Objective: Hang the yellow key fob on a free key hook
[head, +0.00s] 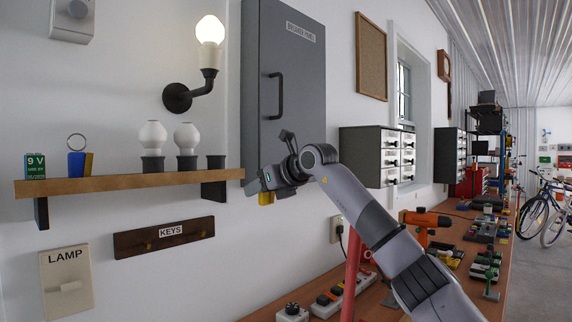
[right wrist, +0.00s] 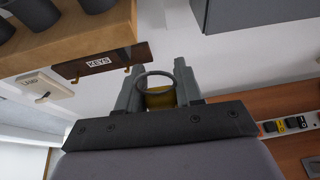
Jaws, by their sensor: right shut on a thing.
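The yellow key fob (right wrist: 160,99) is between the fingers of my right gripper (right wrist: 157,85) in the right wrist view, its grey ring standing out beyond it. In the head view the yellow fob (head: 265,198) shows just under my right gripper (head: 267,184), which is shut on it in front of the wall, right of the shelf. The dark wooden key rack (head: 130,245), labelled KEYS, is on the wall below the shelf, left of and lower than the gripper. Two brass hooks show, left (head: 149,246) and right (head: 204,234), with nothing seen hanging on them. My left gripper is not in view.
The wooden shelf (head: 130,182) above the rack holds a 9 V battery (head: 35,166), a blue-and-yellow ringed item (head: 77,163) and bulbs. A grey breaker panel (head: 300,90) is behind my arm. A LAMP switch (head: 67,272) is left of the rack. The workbench (head: 455,240) is cluttered.

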